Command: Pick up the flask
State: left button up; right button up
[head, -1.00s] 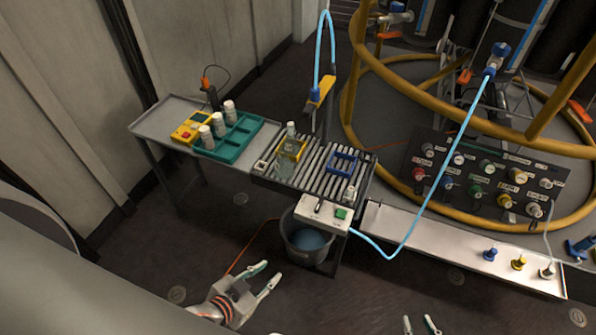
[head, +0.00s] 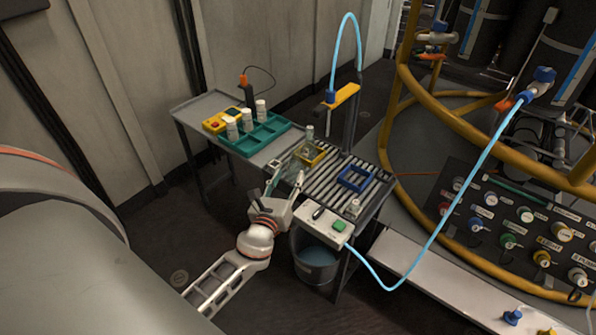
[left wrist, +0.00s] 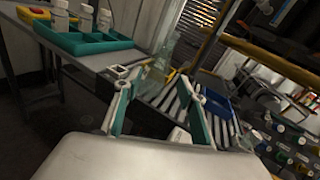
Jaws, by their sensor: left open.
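The clear glass flask (head: 309,134) stands at the left end of the roller rack (head: 333,186), by a yellow frame (head: 311,157). Its lower body is hard to make out. In the left wrist view the flask (left wrist: 163,58) shows beyond the fingers, a little above the gap between them. My left gripper (head: 286,175) is open, with its fingers pointing toward the flask from the front left. In the left wrist view the gripper (left wrist: 160,92) has nothing between its fingertips. My right gripper is not in view.
A teal tray (head: 258,141) with white bottles and a yellow device (head: 218,121) stand on the left table. A blue frame (head: 356,179) and a small bottle (head: 353,207) sit on the rack. A blue hose (head: 448,192) arches right of it. A bucket (head: 316,265) is below.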

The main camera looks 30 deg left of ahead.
aim_at(294, 159)
pick_arm(q)
jog(key=w, duration=0.1)
jog(key=w+a+r+m, duration=0.1)
jog(key=w, duration=0.1)
jog(key=shift+w+a+r+m+t+y, duration=0.2)
jog(key=shift+m+t+y, duration=0.1)
jog(key=shift+m, duration=0.1)
jog(key=x, duration=0.5)
jog(key=shift+w+a+b, duration=0.1)
jog(key=shift+w+b, duration=0.15)
jog(key=shift+b, duration=0.05)
grip_shut()
